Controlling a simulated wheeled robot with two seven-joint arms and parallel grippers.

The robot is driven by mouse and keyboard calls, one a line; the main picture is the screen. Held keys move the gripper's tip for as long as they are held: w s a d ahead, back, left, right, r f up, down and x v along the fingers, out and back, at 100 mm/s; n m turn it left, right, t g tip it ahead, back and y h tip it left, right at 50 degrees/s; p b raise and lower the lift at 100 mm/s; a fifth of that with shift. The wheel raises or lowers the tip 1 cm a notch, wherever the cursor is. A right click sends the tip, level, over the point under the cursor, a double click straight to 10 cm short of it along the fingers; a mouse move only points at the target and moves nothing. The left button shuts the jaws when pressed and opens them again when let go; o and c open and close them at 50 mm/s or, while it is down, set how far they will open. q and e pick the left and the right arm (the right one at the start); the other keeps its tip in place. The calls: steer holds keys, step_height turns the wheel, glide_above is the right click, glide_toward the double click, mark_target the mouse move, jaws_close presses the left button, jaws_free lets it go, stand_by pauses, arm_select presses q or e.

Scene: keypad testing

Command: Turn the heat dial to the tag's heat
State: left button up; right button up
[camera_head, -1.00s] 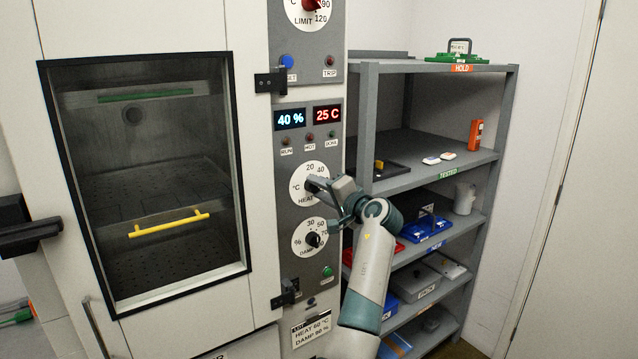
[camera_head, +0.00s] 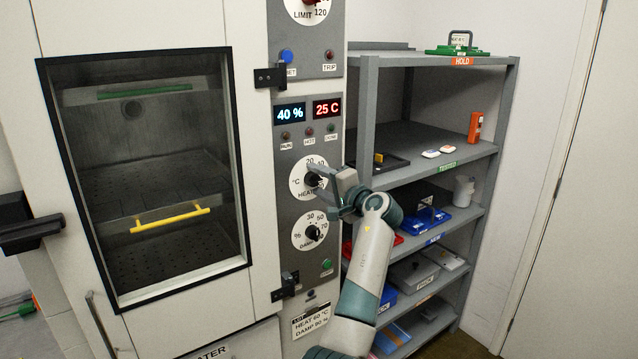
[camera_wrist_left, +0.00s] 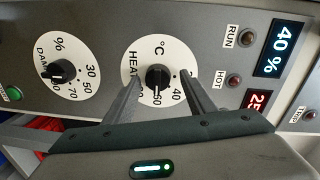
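The heat dial (camera_head: 310,179) is a white disc with a black knob on the grey control panel; it also shows in the left wrist view (camera_wrist_left: 158,78). In the wrist view its pointer seems to face the number that looks like 60. The tag (camera_head: 311,320) low on the panel reads HEAT 60 °C and DAMP, probably 80 %. My left gripper (camera_head: 328,181) is just in front of the dial, partly hiding its right side. In the wrist view its fingers (camera_wrist_left: 162,92) are spread apart, one on each side of the knob, with gaps. My right gripper is not in view.
The damp dial (camera_head: 310,233) sits just below the heat dial. Displays above read 40 % (camera_head: 290,113) and 25 C (camera_head: 327,108). The chamber door (camera_head: 255,200) is shut at left. A grey shelf rack (camera_head: 368,110) with several items stands close to the right of my left arm.

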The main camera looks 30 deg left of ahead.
arm_select(q)
steer(key=shift+d+f, duration=0.1)
steer(key=shift+f, duration=0.05)
steer(key=shift+s+d+b, duration=0.25)
steer(key=shift+d+b, duration=0.15)
steer(key=shift+d, duration=0.15)
steer(key=b+v, duration=0.5)
steer(key=v, duration=1.1)
steer(key=shift+b, duration=0.35)
